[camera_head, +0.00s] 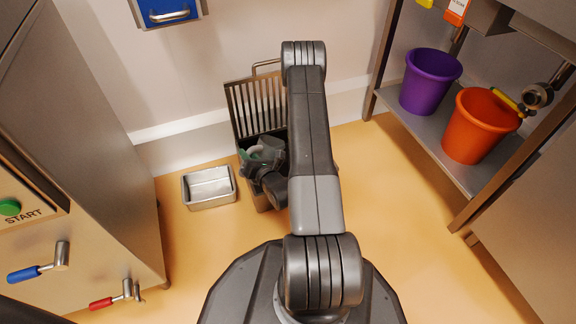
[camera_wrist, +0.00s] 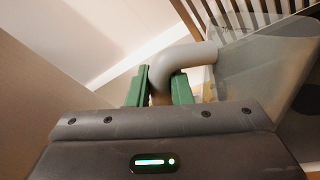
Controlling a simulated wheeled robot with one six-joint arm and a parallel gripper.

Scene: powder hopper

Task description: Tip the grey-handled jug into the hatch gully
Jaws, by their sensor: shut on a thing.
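My gripper (camera_head: 258,157) is low at the wall, beneath my forearm. In the wrist view its green fingers (camera_wrist: 161,88) are shut on the grey handle (camera_wrist: 186,56) of a translucent jug (camera_wrist: 262,68). The jug's body extends to the right of the fingers, and I cannot tell how far it is tipped or what is in it. In the head view only a small pale part of the jug shows past the gripper. The hatch gully has a slatted metal grate (camera_head: 243,108) standing raised against the wall. My arm and gripper hide most of the gully's opening.
A shallow metal tray (camera_head: 209,187) sits on the floor left of the gully. A steel cabinet (camera_head: 80,130) with a START button and handles stands at left. A purple bucket (camera_head: 428,82) and an orange bucket (camera_head: 478,128) stand on a low shelf at right.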

